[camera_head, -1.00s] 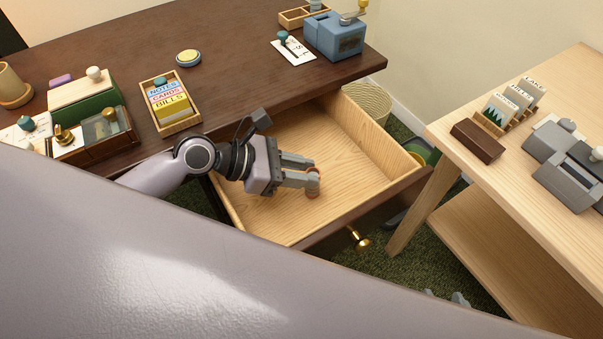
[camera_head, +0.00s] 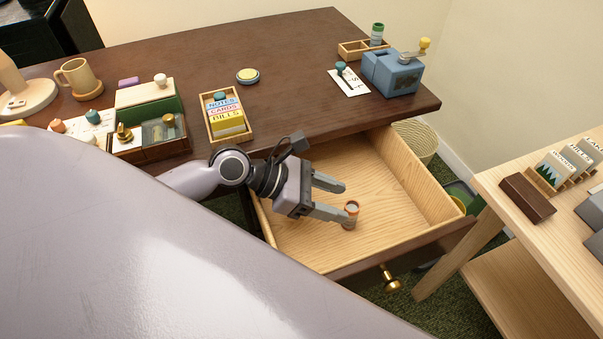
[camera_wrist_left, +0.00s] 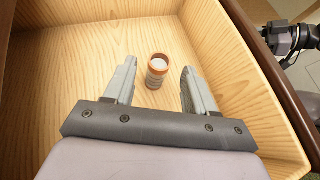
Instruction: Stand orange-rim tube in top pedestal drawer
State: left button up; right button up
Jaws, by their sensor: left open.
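The orange-rim tube (camera_head: 351,210) stands upright on the floor of the open, light-wood pedestal drawer (camera_head: 399,216). My left gripper (camera_head: 341,203) is open inside the drawer. In the left wrist view, the tube (camera_wrist_left: 157,72) shows its round orange rim and sits in the gap between the two finger tips (camera_wrist_left: 160,78), with clear space on both sides. The near finger overlaps the tube in the head view. At the upper right of the left wrist view, a dark and grey part of my right arm, with its gripper (camera_wrist_left: 277,37), shows beyond the drawer front; its jaws are unclear.
The drawer's walls rise around my left gripper; its front has a brass knob (camera_head: 391,281). The dark desk (camera_head: 300,60) holds a card box (camera_head: 226,117) and a blue crank device (camera_head: 393,73). A light wooden table (camera_head: 495,184) stands at right.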

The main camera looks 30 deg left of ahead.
pick_arm(q)
jog(key=p+v, duration=0.1)
jog(key=v, duration=0.9)
jog(key=shift+s, duration=0.1)
dwell(0.3)
